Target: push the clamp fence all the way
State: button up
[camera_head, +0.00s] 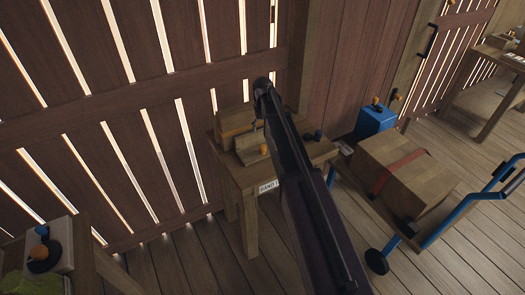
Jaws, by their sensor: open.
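A small wooden table (238,178) stands against the plank wall with a wooden fixture on it. The fixture has a taller block (234,118) at the back and a lower wooden bar (249,147) in front, with an orange knob (264,150) at its right. The bar looks like the clamp fence. My arm reaches over the table from below and hides its middle. My gripper (256,124) is small and dark beneath the arm's far end, open, close above the fixture. I cannot tell whether it touches the bar.
Dark knobs (317,135) sit on the table's right side. A blue-framed cart (420,238) with a strapped box (408,175) stands close on the right, before a blue box (375,121). Another bench (78,255) is at lower left. Floor between is clear.

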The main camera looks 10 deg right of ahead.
aim_at(263, 147)
jog(key=shift+f+b, duration=5.35)
jog(key=shift+f, duration=0.35)
grip_shut()
